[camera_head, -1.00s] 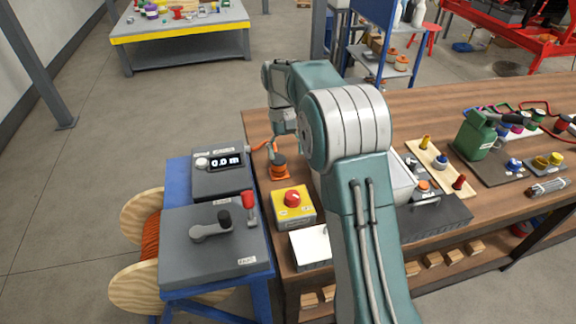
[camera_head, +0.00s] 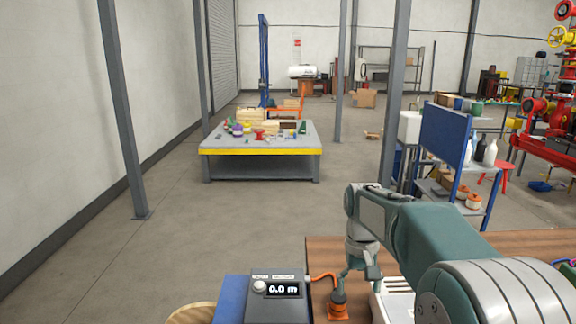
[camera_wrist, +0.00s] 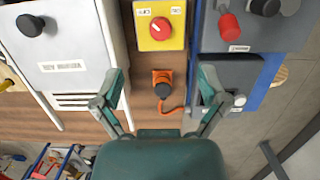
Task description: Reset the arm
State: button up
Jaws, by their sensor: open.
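My arm reaches over the wooden bench, and my gripper (camera_head: 361,276) hangs down at its end. In the wrist view my gripper (camera_wrist: 161,96) is open, with its two fingers wide apart and nothing between them in its grasp. An orange-based plug with a dark top (camera_wrist: 162,88) and an orange cable stands on the bench, in line with the gap between the fingers. It also shows in the head view (camera_head: 337,304), just below my gripper.
A yellow box with a red knob (camera_wrist: 160,26) lies beyond the plug. A white cabinet (camera_wrist: 62,50) is on one side. A grey unit reading 0.0 m (camera_head: 280,290) is left of my gripper. A blue shelf stand (camera_head: 445,140) stands behind the bench. Floor at left is clear.

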jog(key=s+r+t, duration=0.3)
jog(key=s+t, duration=0.4)
jog(key=s, duration=1.6)
jog(key=shift+s+d+r+t, duration=0.2)
jog(key=shift+s+t, duration=0.1)
